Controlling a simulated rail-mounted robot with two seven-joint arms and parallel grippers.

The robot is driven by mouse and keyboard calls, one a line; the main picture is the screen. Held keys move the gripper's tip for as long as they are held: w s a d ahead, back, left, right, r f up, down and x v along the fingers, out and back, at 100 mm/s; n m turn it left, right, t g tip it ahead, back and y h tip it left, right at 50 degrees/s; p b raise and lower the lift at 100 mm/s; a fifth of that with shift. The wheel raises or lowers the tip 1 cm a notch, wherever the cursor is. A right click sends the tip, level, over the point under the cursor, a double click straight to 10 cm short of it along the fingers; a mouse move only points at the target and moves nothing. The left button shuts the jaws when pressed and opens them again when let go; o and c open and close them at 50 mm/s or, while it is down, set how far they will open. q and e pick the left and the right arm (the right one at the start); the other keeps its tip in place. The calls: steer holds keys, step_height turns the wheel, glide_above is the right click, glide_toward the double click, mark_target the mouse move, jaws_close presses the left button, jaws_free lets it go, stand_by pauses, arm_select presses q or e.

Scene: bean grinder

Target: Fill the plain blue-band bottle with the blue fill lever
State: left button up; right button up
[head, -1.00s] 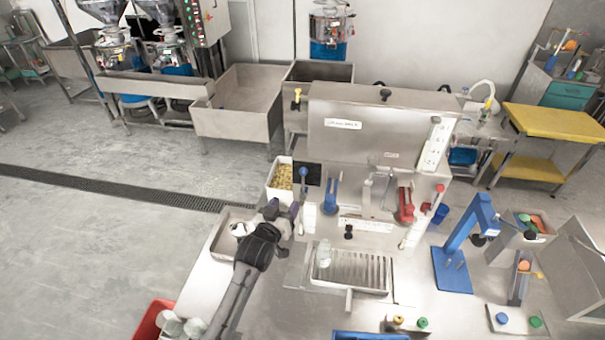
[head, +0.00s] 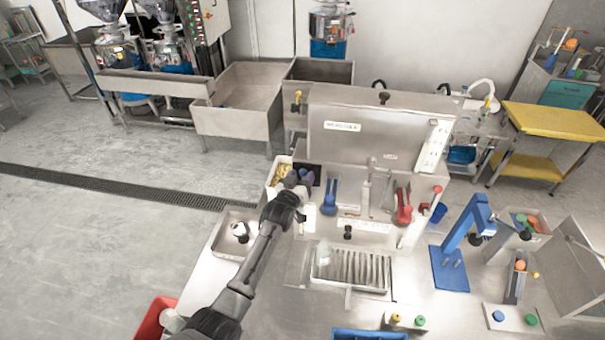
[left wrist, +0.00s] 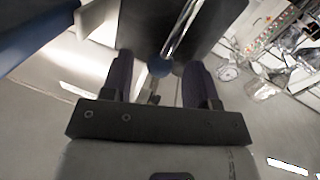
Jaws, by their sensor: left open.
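My left gripper (head: 298,184) is open at the left end of the steel filling machine. In the left wrist view its dark fingers (left wrist: 158,75) stand on either side of a blue ball knob (left wrist: 160,67). I cannot tell whether they touch it. The knob also shows in the head view (head: 304,172), partly hidden by the gripper. A blue lever (head: 330,194) stands just right of it. A clear bottle (head: 325,257) stands at the left of the slatted drip tray (head: 384,278). Its band cannot be made out. My right gripper is not in view.
A red lever (head: 403,206) stands on the machine's right. A yellow-filled container (head: 281,172) sits left of the machine. A small tray (head: 226,246) and red bin (head: 150,322) lie nearer. A blue stand (head: 450,268) is at right.

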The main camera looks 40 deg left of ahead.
arm_select(q)
steer(key=shift+w+a, duration=0.2)
steer(key=shift+w, duration=0.45)
jaws_close()
